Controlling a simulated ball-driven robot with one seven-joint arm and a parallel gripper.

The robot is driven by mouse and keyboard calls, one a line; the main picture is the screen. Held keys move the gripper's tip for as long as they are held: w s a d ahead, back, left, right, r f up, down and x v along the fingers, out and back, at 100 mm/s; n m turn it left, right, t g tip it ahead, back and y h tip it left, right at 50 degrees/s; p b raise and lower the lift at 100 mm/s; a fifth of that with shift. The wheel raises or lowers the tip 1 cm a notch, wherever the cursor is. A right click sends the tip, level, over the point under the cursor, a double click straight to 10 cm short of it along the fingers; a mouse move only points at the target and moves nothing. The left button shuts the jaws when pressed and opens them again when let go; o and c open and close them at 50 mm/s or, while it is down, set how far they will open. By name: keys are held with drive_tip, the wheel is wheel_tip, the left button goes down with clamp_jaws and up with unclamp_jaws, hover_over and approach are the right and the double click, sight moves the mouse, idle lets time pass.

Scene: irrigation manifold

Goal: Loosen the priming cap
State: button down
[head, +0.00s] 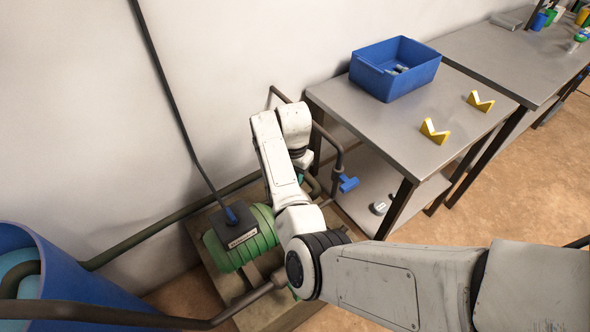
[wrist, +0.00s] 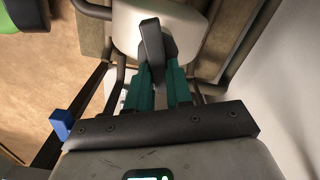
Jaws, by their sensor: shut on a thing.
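The dark grey upright bar of the priming cap (wrist: 151,42) shows in the wrist view, in front of a pale rounded housing (wrist: 122,32). My gripper (wrist: 157,70) has its two teal fingers closed around the lower part of this bar. The cap's round body and threads cannot be made out. In the head view my white arm covers the cap and nearly all of the gripper. The green pump motor (head: 262,238) sits on its base left of my arm.
A blue valve handle (head: 348,183) is on the pipe right of my wrist; a blue piece also shows in the wrist view (wrist: 61,124). A steel table (head: 425,95) bears a blue bin (head: 370,82) and two yellow V-blocks (head: 434,131). A blue barrel (head: 70,285) stands left.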

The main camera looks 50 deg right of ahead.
drive_tip(key=n+p, duration=0.1)
drive_tip(key=n, duration=0.1)
drive_tip(key=n+p, duration=0.1)
drive_tip(key=shift+w+r+n+p, duration=0.2)
drive_tip(key=shift+n+p, duration=0.1)
drive_tip(key=shift+n, duration=0.1)
drive_tip(key=n+p, duration=0.2)
drive_tip(key=n, duration=0.1)
drive_tip(key=shift+w+a+n, duration=0.15)
drive_tip(key=shift+w+n, duration=0.05)
drive_tip(key=shift+n, duration=0.1)
drive_tip(key=n, duration=0.2)
drive_tip(key=n+p, duration=0.1)
drive_tip(key=n, duration=0.1)
drive_tip(key=n+p, duration=0.1)
drive_tip(key=n, duration=0.1)
drive_tip(key=shift+w+a+f+n, duration=0.1)
drive_tip(key=shift+w+a+n, duration=0.2)
drive_tip(key=shift+a, duration=0.05)
drive_tip(key=c, duration=1)
unclamp_jaws()
drive_tip(key=shift+f, duration=0.1)
wheel_tip(320, 180, up, 11)
drive_tip(key=shift+f+p, duration=0.1)
drive_tip(key=shift+p, duration=0.3)
